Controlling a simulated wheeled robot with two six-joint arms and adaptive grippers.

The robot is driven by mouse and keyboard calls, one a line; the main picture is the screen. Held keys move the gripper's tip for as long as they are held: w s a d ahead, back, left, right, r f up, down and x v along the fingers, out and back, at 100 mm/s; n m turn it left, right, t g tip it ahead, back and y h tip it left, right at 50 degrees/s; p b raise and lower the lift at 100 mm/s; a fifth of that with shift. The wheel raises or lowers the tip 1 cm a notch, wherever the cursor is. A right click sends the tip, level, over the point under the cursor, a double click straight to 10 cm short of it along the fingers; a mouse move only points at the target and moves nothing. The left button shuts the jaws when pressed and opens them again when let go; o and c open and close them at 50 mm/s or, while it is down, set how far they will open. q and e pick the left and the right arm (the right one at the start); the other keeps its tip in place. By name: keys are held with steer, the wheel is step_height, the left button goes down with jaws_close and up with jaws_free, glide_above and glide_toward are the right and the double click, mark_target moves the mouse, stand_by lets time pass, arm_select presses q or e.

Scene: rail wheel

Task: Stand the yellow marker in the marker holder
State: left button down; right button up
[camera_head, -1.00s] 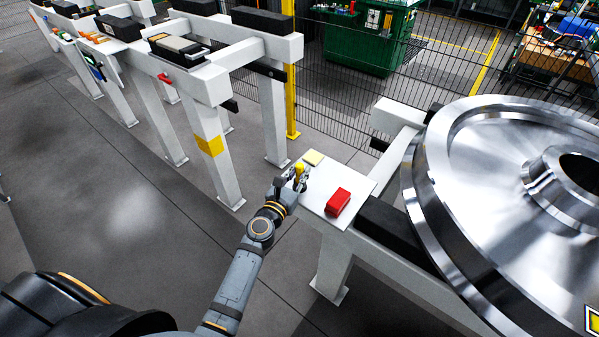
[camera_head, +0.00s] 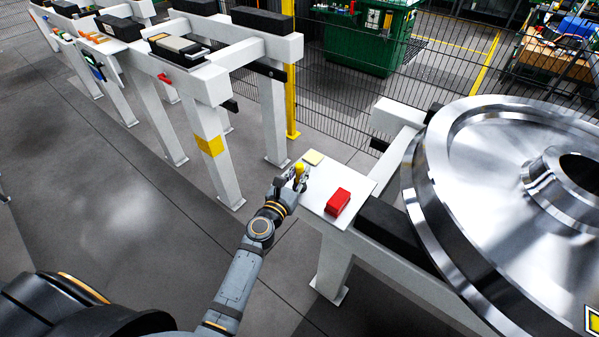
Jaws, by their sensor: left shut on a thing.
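My left gripper (camera_head: 292,180) is shut on the yellow marker (camera_head: 299,168) at the left edge of a small white table (camera_head: 312,198). The marker is small in view and looks roughly upright; its lower part is hidden by the fingers. A red block (camera_head: 338,202) sits on the white table to the right of the gripper, apart from it. I cannot tell whether it is the marker holder, and no other holder can be made out clearly. My right gripper is not in view.
A large shiny rail wheel (camera_head: 480,190) stands at the right on a white frame with black pads. White benches (camera_head: 225,80) with tools stand at upper left. The floor at left is clear.

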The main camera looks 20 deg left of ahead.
arm_select(q)
steer(key=c, duration=1.1)
jaws_free()
steer(key=s, duration=0.4)
steer(key=s+a, duration=0.1)
steer(key=s, duration=0.7)
steer(key=shift+a, duration=0.35)
steer(key=shift+f, duration=0.1)
